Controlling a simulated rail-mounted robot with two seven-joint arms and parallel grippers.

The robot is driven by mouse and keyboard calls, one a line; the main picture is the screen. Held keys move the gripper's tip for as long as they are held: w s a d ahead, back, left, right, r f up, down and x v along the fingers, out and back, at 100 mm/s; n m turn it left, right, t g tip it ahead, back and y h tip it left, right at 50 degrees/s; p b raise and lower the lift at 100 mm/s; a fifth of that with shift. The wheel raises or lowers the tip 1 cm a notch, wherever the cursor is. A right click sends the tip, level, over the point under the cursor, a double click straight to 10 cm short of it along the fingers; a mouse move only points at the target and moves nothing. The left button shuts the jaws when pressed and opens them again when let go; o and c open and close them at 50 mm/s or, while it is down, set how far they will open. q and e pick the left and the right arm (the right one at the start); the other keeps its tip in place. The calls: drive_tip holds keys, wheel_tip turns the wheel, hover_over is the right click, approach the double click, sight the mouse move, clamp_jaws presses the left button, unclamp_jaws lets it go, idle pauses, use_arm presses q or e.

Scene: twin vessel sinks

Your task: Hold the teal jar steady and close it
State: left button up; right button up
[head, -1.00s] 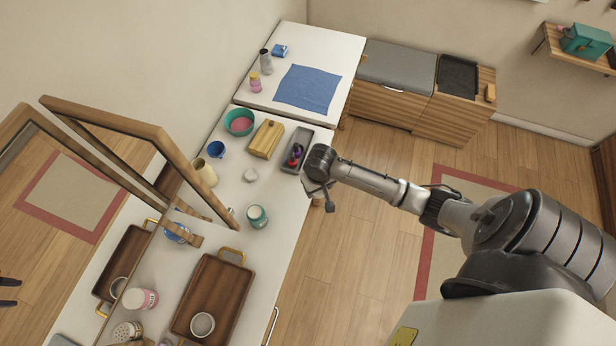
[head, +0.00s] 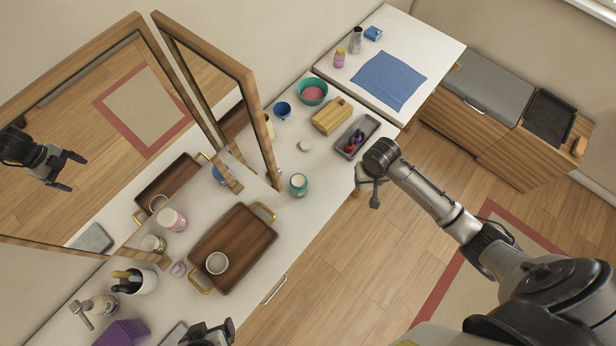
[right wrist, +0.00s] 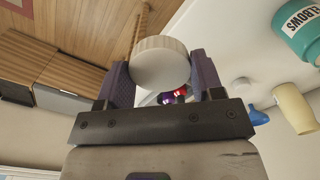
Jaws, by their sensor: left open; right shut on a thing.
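The teal jar (head: 299,186) stands upright on the white counter near its front edge. It also shows at the upper right of the right wrist view (right wrist: 299,30), with the letters "ELBOWS" on a white label. My right gripper (right wrist: 157,75) is shut on a white ridged lid (right wrist: 160,60), held between its two purple-grey fingers. In the head view the right wrist is to the right of the jar, apart from it, and hides most of its gripper. My left gripper (head: 213,332) is open and empty at the bottom edge, partly cut off, below the wooden tray.
A brown tray (head: 238,236) with a cup (head: 217,262) lies left of the jar. A small white round thing (head: 305,146), a wooden box (head: 331,116) and a grey tray (head: 370,131) with small bottles are behind. Hinged mirrors (head: 215,85) stand along the left.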

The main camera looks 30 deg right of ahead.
drive_tip(key=w+a+r+n, duration=0.1)
drive_tip(key=w+a+r, duration=0.45)
drive_tip(key=r, duration=0.35)
drive_tip(key=w+a+r+n, duration=0.2)
drive_tip(key=w+a+r, duration=0.35)
drive_tip(key=r, duration=0.35)
wheel_tip(320, 180, up, 17)
drive_tip(key=a+n, duration=0.2)
drive_tip(key=a, duration=0.1)
drive_tip(key=shift+f, duration=0.15)
drive_tip(key=shift+d, duration=0.15)
